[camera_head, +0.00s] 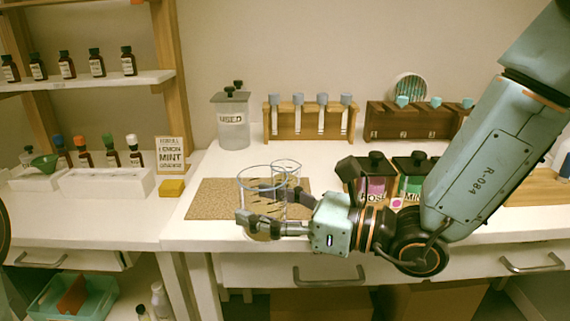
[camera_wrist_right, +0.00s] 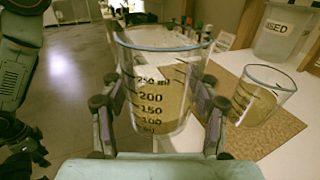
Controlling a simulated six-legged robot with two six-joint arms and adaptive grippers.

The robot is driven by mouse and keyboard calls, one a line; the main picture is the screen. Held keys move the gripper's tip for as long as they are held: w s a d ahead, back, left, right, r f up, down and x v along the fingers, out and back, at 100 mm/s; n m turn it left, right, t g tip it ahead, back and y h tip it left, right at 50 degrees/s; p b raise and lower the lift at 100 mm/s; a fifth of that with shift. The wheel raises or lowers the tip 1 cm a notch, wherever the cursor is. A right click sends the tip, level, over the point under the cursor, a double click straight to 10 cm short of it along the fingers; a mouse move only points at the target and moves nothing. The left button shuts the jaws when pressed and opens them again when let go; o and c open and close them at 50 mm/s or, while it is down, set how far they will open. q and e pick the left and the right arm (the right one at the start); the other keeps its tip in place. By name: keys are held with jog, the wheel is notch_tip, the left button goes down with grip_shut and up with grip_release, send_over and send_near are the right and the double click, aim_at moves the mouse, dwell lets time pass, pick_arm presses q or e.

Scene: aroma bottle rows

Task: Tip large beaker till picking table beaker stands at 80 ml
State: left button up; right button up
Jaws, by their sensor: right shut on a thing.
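The large beaker (camera_head: 262,207), clear glass, is held near the front edge of the table, in front of the cork mat. My right gripper (camera_head: 254,203) is shut around its sides. In the right wrist view the large beaker (camera_wrist_right: 158,85) looks nearly upright, with dark marks from 100 to 250 ml. Its lower part looks tan, probably liquid; the exact level is unclear. The table beaker (camera_head: 288,172) stands on the mat behind it, partly hidden. In the right wrist view the table beaker (camera_wrist_right: 262,92) is to the right, apart from the gripper; its content cannot be told. My left gripper is not in view.
The cork mat (camera_head: 208,204) lies on the white table. A jar labelled USED (camera_head: 232,122) and a wooden tube rack (camera_head: 310,122) stand behind it. A lemon mint card (camera_head: 171,153) stands left.

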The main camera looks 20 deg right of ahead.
aim_at(253, 196)
jog(key=shift+s+a+r+p, duration=0.35)
jog(key=shift+s+r, duration=0.25)
jog(key=shift+r, duration=0.1)
jog(key=shift+s+a+r+p, duration=0.35)
jog(key=shift+s+r, duration=0.2)
jog(key=shift+r, duration=0.15)
jog(key=p, duration=0.1)
jog(key=s+r+p, duration=0.1)
jog(key=p, duration=0.1)
jog(key=shift+s+a+r, duration=0.2)
jog(key=shift+a+r, duration=0.1)
jog(key=shift+a, duration=0.1)
